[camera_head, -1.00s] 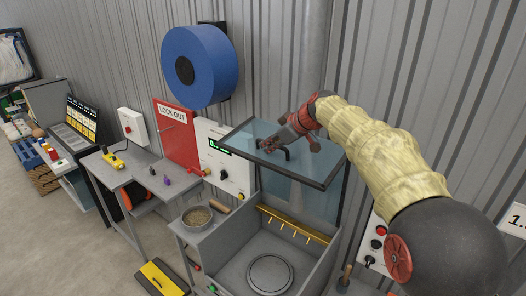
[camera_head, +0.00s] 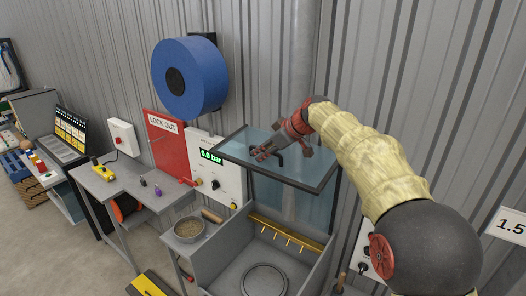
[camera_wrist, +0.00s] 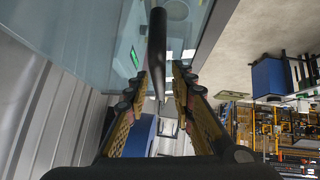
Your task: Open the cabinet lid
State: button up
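The cabinet lid (camera_head: 262,169) is a clear pane in a black frame. In the head view it stands raised well above the grey cabinet (camera_head: 225,262), whose inside shows below it. A dark handle (camera_head: 281,155) sits on the lid, and my gripper (camera_head: 265,153) is right beside it, over the pane. In the wrist view the handle (camera_wrist: 157,45) is a black bar reaching down between my two fingers. The fingers stand apart, with gaps at both sides of the bar; I cannot tell whether either touches it.
Inside the cabinet are a round plate (camera_head: 265,281) and a yellow hook rail (camera_head: 285,231). A bowl of grains (camera_head: 189,229) stands at its left. A red lock-out board (camera_head: 172,143), a pressure panel (camera_head: 218,180) and a blue reel (camera_head: 190,78) are on the wall. A corrugated wall is close behind.

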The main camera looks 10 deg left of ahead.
dwell(0.3)
jog(key=v, duration=1.2)
jog(key=s+d+f+m+h+b, duration=0.4)
jog(key=s+d+f+m+b, duration=0.3)
jog(key=s+d+f+b, duration=0.9)
jog(key=s+d+f+m+h+b, duration=0.1)
jog(key=s+d+f+m+b, duration=0.1)
jog(key=s+f, duration=0.6)
jog(key=s+d+f+m+h+b, duration=0.1)
jog(key=s+d+f+m+b, duration=0.2)
jog(key=s+d+f, duration=0.3)
jog(key=s+d+f+m+h+b, duration=0.1)
jog(key=s+d+f+b, duration=0.3)
jog(key=s+f, duration=0.8)
jog(key=shift+d+f+m+t+h+b, duration=0.3)
jog(key=shift+f+m+h, duration=0.1)
jog(key=shift+f+m, duration=0.25)
